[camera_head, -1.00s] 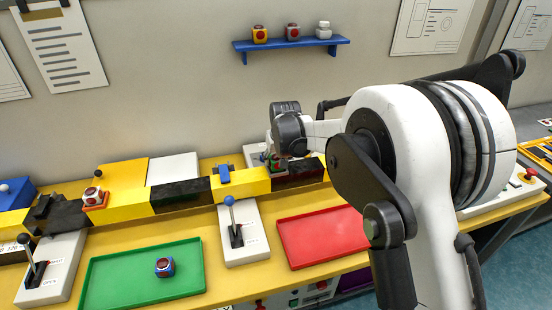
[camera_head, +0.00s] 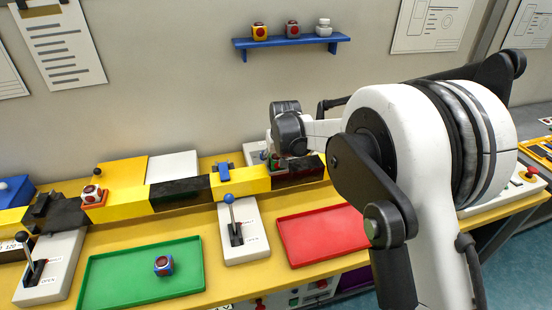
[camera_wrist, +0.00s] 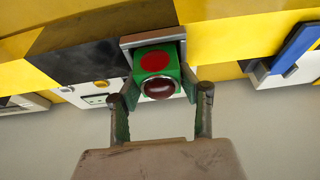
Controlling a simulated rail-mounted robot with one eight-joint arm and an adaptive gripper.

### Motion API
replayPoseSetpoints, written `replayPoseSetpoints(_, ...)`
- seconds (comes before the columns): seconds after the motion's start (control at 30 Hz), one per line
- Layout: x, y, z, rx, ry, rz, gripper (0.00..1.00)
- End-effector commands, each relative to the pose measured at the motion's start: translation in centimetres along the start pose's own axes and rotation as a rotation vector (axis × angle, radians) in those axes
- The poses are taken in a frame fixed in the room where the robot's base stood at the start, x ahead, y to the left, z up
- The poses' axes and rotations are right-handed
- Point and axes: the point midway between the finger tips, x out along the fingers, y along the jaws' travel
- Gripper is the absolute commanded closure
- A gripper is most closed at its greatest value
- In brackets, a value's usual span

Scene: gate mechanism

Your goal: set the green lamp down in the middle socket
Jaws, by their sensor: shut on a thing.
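The green lamp (camera_wrist: 166,60) is a green cube with a red disc on one face and a dark red dome. In the wrist view it sits between the two fingers of my gripper (camera_wrist: 160,98), which are shut on it. A grey frame (camera_wrist: 152,38) borders the lamp at the dark and yellow track; I cannot tell how deep the lamp is in it. In the head view the lamp (camera_head: 277,164) is small and partly hidden under my gripper, at the back track's right part. The head view does not show clearly which socket this is.
A red and white lamp (camera_head: 92,193) stands on an orange block at left. A blue-and-red lamp (camera_head: 163,266) lies in the green tray (camera_head: 115,291). The red tray (camera_head: 318,240) is empty where visible. A blue-knobbed lever (camera_head: 232,218) stands between the trays. Several lamps line the wall shelf (camera_head: 290,43).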

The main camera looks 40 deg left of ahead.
Motion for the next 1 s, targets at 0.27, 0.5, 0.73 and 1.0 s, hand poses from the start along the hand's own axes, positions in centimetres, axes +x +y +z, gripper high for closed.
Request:
replayPoseSetpoints(0.27, 0.0, 0.0, 0.0, 0.000, 0.000, 0.000, 0.41)
replayPoseSetpoints(0.5, -0.2, 0.0, 0.0, 0.000, 0.000, 0.000, 0.41)
replayPoseSetpoints(0.73, -2.9, 0.0, 0.0, 0.000, 0.000, 0.000, 0.41)
replayPoseSetpoints(1.0, -8.1, 0.0, 0.0, 0.000, 0.000, 0.000, 0.41)
